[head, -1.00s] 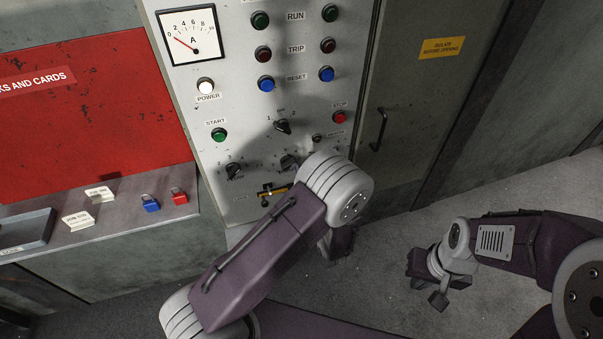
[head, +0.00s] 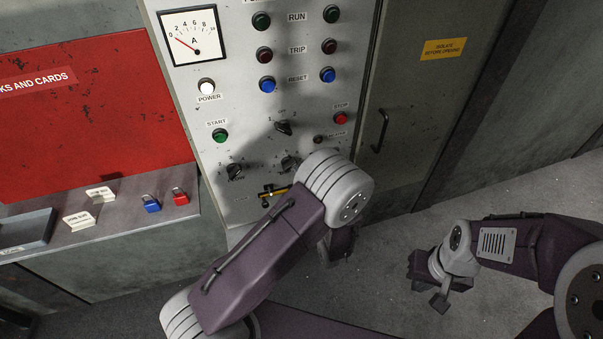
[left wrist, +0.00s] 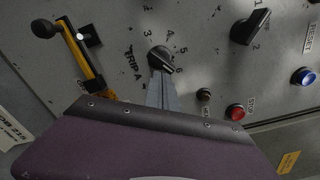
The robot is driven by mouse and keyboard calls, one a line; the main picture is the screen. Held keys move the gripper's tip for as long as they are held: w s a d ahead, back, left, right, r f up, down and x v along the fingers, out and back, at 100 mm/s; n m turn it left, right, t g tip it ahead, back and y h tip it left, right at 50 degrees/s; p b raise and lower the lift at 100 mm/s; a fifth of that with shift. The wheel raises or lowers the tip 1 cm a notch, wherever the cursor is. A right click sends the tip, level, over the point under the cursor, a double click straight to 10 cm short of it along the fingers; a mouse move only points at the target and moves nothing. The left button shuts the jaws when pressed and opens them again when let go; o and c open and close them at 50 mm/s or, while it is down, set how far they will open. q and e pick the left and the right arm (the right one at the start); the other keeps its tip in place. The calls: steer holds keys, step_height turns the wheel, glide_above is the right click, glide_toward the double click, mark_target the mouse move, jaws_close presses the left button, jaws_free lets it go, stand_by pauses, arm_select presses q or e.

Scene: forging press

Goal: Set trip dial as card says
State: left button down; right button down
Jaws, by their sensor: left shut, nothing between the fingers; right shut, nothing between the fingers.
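The trip dial, a black knob marked "TRIP A", shows in the left wrist view (left wrist: 160,60) with numbers 3 to 6 around it. The knob lies slantwise, one end toward the 6; I cannot tell which end is its pointer. My left gripper (left wrist: 162,82) is shut and empty, its fingertips at the knob's lower edge; I cannot tell if they touch. In the head view my left wrist hides it, with the dial (head: 289,164) partly showing just above. My right gripper (head: 438,285) is shut, away from the panel.
Another knob (head: 235,171) is left of the trip dial, and a selector (head: 283,127) is above it. A yellow-handled lever (left wrist: 85,60) is close by, as is the red stop button (left wrist: 236,112). Blue (head: 151,204) and red (head: 180,197) padlocks lie on the shelf.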

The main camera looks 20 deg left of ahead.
arm_select(q)
steer(key=shift+b, duration=0.4)
stand_by(0.5)
steer(key=b+v, duration=0.2)
steer(key=v, duration=0.6)
steer(key=shift+d+f, duration=0.35)
steer(key=shift+a, duration=0.1)
stand_by(0.4)
